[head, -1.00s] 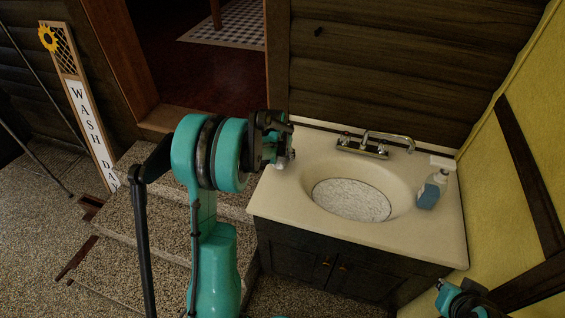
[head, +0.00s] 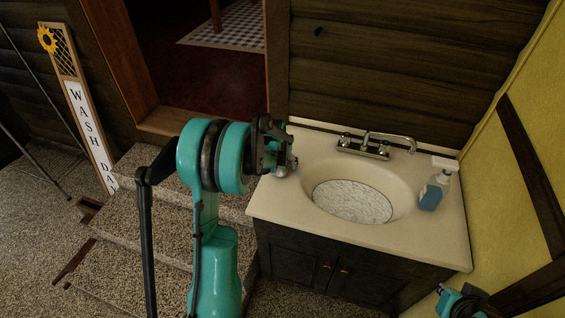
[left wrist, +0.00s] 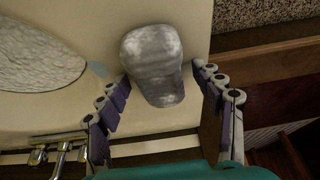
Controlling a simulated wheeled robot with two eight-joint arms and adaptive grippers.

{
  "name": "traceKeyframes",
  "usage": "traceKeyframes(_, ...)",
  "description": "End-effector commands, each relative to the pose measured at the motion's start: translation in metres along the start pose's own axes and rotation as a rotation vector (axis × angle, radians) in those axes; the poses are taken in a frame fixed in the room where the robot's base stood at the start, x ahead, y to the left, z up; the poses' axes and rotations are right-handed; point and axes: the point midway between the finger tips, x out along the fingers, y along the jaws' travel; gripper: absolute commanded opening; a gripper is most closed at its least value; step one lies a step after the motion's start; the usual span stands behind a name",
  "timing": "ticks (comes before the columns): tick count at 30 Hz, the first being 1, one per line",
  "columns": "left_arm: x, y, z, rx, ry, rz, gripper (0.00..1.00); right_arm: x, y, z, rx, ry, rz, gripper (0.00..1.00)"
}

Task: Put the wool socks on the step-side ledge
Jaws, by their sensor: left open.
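The grey wool socks (left wrist: 152,62) form a rounded bundle on the cream countertop (left wrist: 165,15) in the left wrist view, between the basin and the counter's edge on the step side. My left gripper (left wrist: 157,84) is open, one finger on each side of the socks, with visible gaps. In the head view my left gripper (head: 278,155) is over the counter's left end, mostly hidden by its own arm, and the socks cannot be made out clearly. My right gripper (head: 464,302) is at the bottom right, cut off by the picture edge; its jaws are unclear.
A basin (head: 352,200) with a chrome faucet (head: 370,146) lies right of my left gripper. A blue soap bottle (head: 436,185) stands at the counter's right. Speckled steps (head: 150,205) rise left of the counter to a doorway. A "WASH DAY" sign (head: 88,130) leans by the wall.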

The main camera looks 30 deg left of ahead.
Motion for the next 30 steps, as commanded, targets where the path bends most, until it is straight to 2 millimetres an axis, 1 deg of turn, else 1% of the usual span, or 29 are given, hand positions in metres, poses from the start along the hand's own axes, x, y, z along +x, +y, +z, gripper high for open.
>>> traceKeyframes(2, -0.005, 0.0, -0.002, 0.0, 0.0, 0.0, 0.67, -0.004, 0.0, -0.003, 0.0, 0.0, 0.0, 0.0)
traceKeyframes(5, -0.019, 0.0, -0.002, 0.0, 0.0, 0.0, 0.67, -0.008, 0.0, -0.006, 0.0, 0.0, 0.0, 0.0)
traceKeyframes(12, -0.074, 0.0, -0.002, -0.001, 0.0, 0.0, 0.67, -0.024, 0.0, -0.017, 0.0, 0.0, 0.0, 0.0)
traceKeyframes(15, -0.094, 0.0, -0.002, -0.001, 0.0, 0.0, 0.67, -0.029, 0.0, -0.021, 0.0, 0.0, 0.0, 0.0)
traceKeyframes(18, -0.109, 0.0, -0.002, -0.001, 0.0, -0.001, 0.67, -0.033, 0.0, -0.024, 0.0, 0.0, 0.0, 0.0)
traceKeyframes(23, -0.123, 0.001, -0.001, 0.001, 0.001, 0.0, 0.67, -0.035, 0.0, -0.025, 0.0, 0.0, 0.0, 0.0)
traceKeyframes(26, -0.138, 0.011, 0.004, 0.011, 0.009, 0.003, 0.67, -0.036, 0.0, -0.025, 0.0, 0.0, 0.0, 0.0)
traceKeyframes(29, -0.166, 0.033, 0.017, 0.035, 0.031, 0.01, 0.67, -0.035, 0.0, -0.025, 0.0, 0.0, 0.0, 0.0)
traceKeyframes(30, -0.181, 0.044, 0.026, 0.046, 0.042, 0.015, 0.67, -0.035, 0.0, -0.025, 0.0, 0.0, 0.0, 0.0)
